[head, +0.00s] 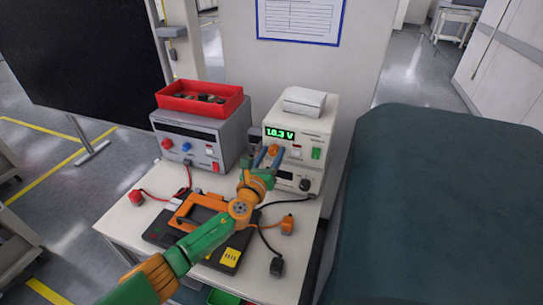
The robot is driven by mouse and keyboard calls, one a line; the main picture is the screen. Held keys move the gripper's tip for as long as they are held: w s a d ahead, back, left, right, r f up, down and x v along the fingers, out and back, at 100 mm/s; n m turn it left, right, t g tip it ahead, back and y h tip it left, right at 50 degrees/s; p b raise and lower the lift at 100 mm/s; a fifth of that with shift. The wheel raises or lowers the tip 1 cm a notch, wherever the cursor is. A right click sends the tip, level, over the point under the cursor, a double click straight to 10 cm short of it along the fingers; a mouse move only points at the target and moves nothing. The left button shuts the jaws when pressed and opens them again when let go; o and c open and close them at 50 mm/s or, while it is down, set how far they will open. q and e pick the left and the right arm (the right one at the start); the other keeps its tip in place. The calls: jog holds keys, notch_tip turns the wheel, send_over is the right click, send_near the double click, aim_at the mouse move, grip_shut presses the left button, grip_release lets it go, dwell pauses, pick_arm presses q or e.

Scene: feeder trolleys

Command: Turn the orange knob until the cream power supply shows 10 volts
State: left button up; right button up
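The cream power supply (325,128) stands at the back right of the trolley top. Its green display (280,133) seems to read 10.3 V; the digits are small. The orange knob (273,149) is on its front, below the display. My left gripper (272,154) reaches up to the knob from the front. Its two blue-grey fingers lie one on each side of the knob and appear to touch it. The fingers and wrist hide part of the lower front panel. My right gripper is not in view.
A grey power supply (233,140) with a red tray (184,103) on top stands to the left. A white box (304,102) sits on the cream supply. An orange-and-black case (157,236) and cables lie in front. A large dark teal block (450,190) fills the right.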

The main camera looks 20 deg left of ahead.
pick_arm(q)
jog(key=shift+o, duration=0.6)
jog(key=shift+f, duration=0.2)
jog(key=s+p, duration=0.1)
jog(key=s, duration=0.6)
jog(key=shift+a, duration=0.1)
